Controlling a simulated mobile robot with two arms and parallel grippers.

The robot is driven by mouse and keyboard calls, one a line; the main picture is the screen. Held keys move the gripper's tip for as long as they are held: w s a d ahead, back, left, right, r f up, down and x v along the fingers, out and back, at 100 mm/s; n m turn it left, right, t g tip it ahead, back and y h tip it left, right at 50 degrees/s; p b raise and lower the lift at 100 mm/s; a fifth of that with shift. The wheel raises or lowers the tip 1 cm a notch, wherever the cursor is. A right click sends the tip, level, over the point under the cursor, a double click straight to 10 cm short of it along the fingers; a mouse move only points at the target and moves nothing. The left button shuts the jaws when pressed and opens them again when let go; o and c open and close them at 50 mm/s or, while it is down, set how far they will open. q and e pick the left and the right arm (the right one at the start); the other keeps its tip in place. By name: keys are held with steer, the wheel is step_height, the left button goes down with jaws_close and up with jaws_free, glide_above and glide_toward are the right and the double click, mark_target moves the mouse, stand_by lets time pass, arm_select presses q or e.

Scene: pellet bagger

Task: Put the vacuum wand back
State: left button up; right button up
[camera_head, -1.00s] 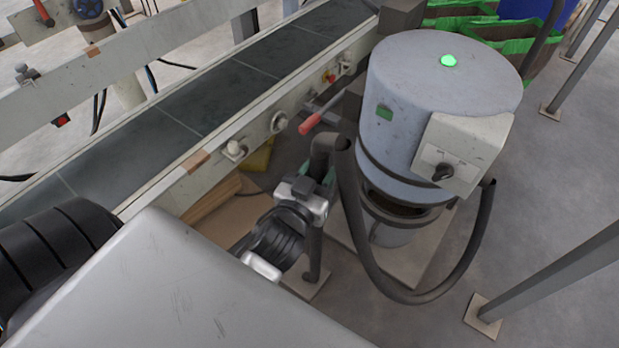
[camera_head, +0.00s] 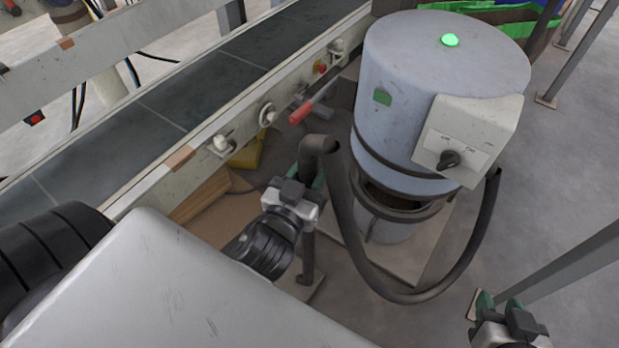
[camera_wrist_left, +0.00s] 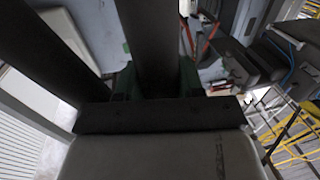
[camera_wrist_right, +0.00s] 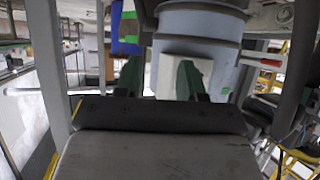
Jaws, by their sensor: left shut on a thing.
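The vacuum wand (camera_head: 309,249) is a dark grey tube, roughly upright, with a bent top and a dark hose (camera_head: 378,282). The hose loops down and up to the right side of the grey vacuum drum (camera_head: 400,95). My left gripper (camera_head: 306,188) is shut around the wand below its bend, left of the drum; the dark tube also shows between its fingers in the left wrist view (camera_wrist_left: 153,40). My right gripper (camera_head: 500,305) is at the lower right, right of the hose. In the right wrist view its green-padded fingers (camera_wrist_right: 157,80) are apart and empty.
A switch box (camera_head: 467,140) juts from the drum. A grey metal leg (camera_head: 575,260) stands at the right. Floor between hose and leg is clear.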

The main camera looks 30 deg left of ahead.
arm_select(q)
steer(key=shift+f, duration=0.1)
arm_select(e)
steer(key=shift+w+a+r+t, duration=0.25)
steer(key=shift+w+r+t, duration=0.3)
steer(key=shift+r+t, duration=0.15)
arm_select(q)
steer(key=shift+f, duration=0.1)
steer(key=o, duration=1.1)
steer(key=shift+f, duration=0.1)
arm_select(e)
steer(key=shift+w+r, duration=0.1)
